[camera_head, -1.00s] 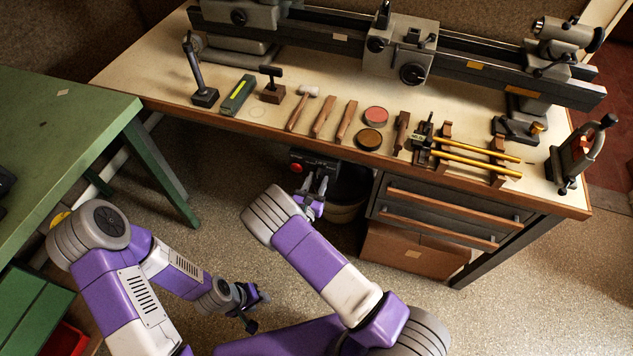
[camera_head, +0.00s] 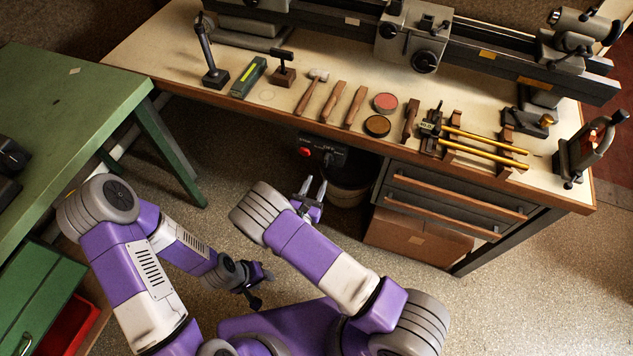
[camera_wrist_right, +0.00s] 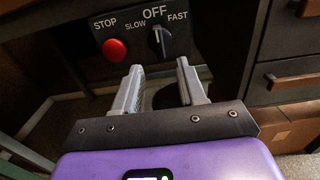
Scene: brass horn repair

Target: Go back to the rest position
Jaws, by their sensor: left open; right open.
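My right gripper (camera_head: 313,188) is in front of the workbench, below its top edge, and is open and empty. In the right wrist view its two fingers (camera_wrist_right: 161,82) stand apart below a dark control panel (camera_wrist_right: 148,32). The panel has a red STOP button (camera_wrist_right: 114,50) and a knob (camera_wrist_right: 159,40) marked SLOW, OFF and FAST; the knob points near OFF. The fingers look apart from the panel. My left gripper (camera_head: 262,289) is low over the floor, left of the right arm, open and holding nothing that I can see.
The workbench (camera_head: 220,103) carries a lathe (camera_head: 410,40), several hand tools, two round tins (camera_head: 385,102) and brass tubes (camera_head: 485,147) on a stand. Drawers (camera_head: 455,195) and a cardboard box (camera_head: 415,239) are below. A green table (camera_head: 70,110) stands left. The floor between is open.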

